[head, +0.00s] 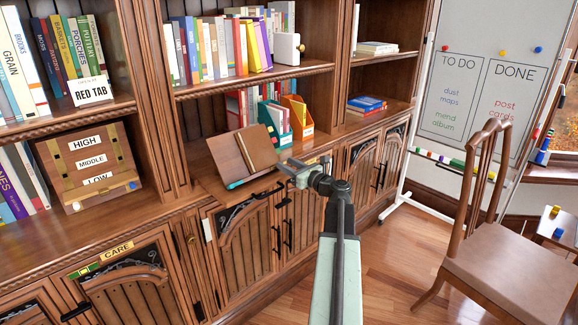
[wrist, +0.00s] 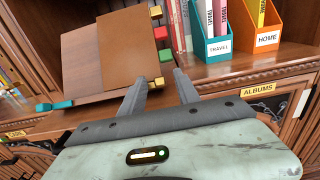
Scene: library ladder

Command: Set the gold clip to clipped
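A wooden book stand with a brown book (head: 257,148) stands on the cabinet ledge. In the wrist view the book (wrist: 126,45) has a yellow-gold tab (wrist: 156,12) at its upper right, which looks like the gold clip. A red tab (wrist: 161,33) and a green tab (wrist: 166,55) sit below it along the same edge. Whether the gold tab is clipped I cannot tell. My gripper (head: 288,170) is in front of the stand's right side. In the wrist view my gripper (wrist: 160,78) is open, its fingers apart, below the tabs; it appears empty.
A teal holder (wrist: 210,42) and an orange holder (wrist: 262,35) stand close on the right. Shelf uprights flank the ledge. A chair (head: 510,270) and a whiteboard (head: 487,90) stand right; some floor between is clear.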

